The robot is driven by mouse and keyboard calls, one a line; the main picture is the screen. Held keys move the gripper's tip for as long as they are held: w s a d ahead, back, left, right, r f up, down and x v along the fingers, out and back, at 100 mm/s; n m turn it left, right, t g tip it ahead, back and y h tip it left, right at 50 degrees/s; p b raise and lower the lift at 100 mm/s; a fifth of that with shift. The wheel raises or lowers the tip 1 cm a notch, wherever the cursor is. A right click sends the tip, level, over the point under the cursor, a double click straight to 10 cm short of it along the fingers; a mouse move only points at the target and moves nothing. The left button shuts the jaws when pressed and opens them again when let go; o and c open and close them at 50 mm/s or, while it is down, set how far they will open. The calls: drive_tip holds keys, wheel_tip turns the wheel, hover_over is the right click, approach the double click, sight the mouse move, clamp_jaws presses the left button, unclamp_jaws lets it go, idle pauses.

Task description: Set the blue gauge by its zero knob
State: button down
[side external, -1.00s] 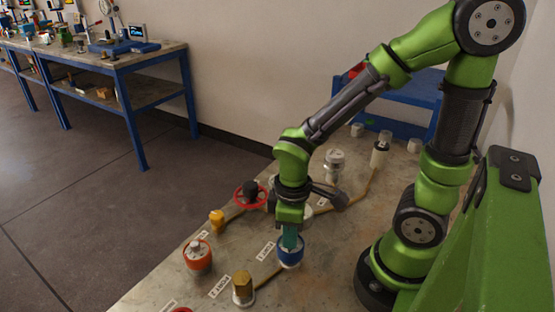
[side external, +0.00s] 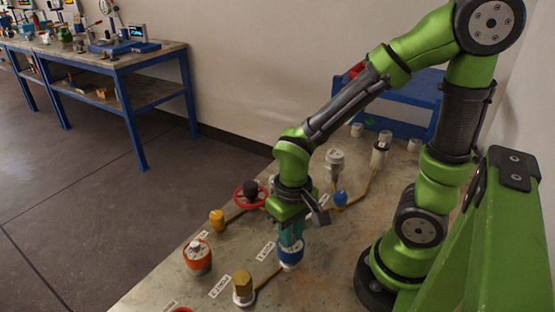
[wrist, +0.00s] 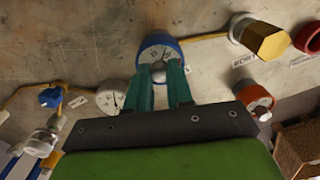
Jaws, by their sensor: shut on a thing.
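The blue gauge (side external: 290,254) stands on the bench under my gripper in the side view. In the wrist view its blue rim (wrist: 143,46) surrounds a pale dial with a dark needle. Its zero knob (wrist: 158,76) is a small pale knob at the dial's near side. My gripper (wrist: 160,78) has teal fingers pointing down at the gauge, with their tips at either side of the knob, shut on it. The fingers hide the lower part of the dial. The dial's exact reading is too small to tell.
An orange-red gauge (side external: 197,257) and a brass hex fitting (side external: 243,287) stand to the left. A red handwheel (side external: 250,194), a yellow-capped fitting (side external: 217,220) and a blue knob (side external: 340,198) stand behind. A white gauge (wrist: 111,97) is close beside. Brass pipes run along the bench.

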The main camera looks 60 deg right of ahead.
drive_tip(key=m, duration=0.3)
drive_tip(key=shift+m, duration=0.5)
drive_tip(key=c, duration=1)
unclamp_jaws()
wheel_tip(320, 180, up, 17)
